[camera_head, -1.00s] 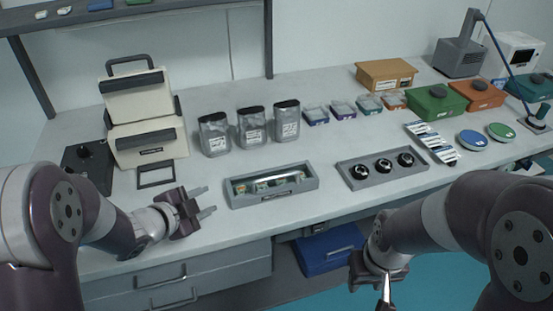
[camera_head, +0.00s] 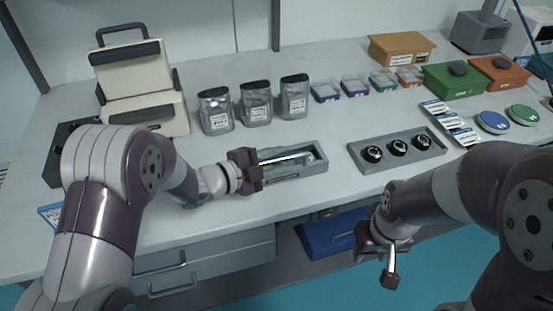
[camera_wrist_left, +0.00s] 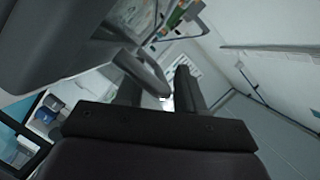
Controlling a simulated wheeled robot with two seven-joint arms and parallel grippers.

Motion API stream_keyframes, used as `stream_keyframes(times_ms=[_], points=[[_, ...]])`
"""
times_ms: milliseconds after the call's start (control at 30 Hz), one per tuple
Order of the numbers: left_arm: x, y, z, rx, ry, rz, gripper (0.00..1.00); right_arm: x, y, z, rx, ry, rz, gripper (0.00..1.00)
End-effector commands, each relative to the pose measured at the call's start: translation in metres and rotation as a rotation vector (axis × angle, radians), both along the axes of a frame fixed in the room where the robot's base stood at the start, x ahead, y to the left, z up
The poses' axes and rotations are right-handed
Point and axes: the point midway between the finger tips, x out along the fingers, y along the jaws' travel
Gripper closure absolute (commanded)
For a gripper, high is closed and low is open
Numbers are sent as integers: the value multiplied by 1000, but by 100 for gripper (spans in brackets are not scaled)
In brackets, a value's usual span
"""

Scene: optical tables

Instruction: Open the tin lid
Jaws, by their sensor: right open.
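Which object is the tin is not clear. Three grey metal canisters with dark lids, such as the middle one (camera_head: 256,103), stand upright at the back middle with lids on. My left gripper (camera_head: 262,168) is at the left end of this box and hides that end; contact cannot be told. In the left wrist view its two fingers (camera_wrist_left: 158,92) are apart, with a grey rounded part near them. My right gripper (camera_head: 390,268) is open, pointing down in front of the table edge, away from the objects.
A grey tray with black round knobs (camera_head: 397,147) is to the right of the box. Round blue (camera_head: 492,122) and green (camera_head: 523,115) containers, a green box (camera_head: 455,82) and an orange box (camera_head: 500,78) are further right. A cream case (camera_head: 140,110) is at left.

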Motion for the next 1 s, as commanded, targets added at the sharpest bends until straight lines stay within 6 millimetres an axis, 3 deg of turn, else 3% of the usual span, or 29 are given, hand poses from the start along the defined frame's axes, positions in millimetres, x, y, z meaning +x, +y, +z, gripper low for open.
stream_keyframes(times_ms=[333, 367, 467, 500, 767, 1000], points=[[4, -5, -2, 0, 1, 2, 62, 0, 0, 0, 0, 0, 0, 57], [4, -5, -2, 0, 1, 2, 65, 0, 0, 0, 0, 0, 0, 57], [4, -5, -1, 0, 1, 1, 98, 0, 0, 0, 0, 0, 0, 57], [4, -5, -1, 0, 1, 1, 100, 0, 0, 0, 0, 0, 0, 57], [4, -4, 1, -3, 10, 1, 100, 0, 0, 4, 0, 0, 0, 57], [8, -3, 13, -29, 95, 2, 100, 0, 0, 28, 0, 0, 0, 57]])
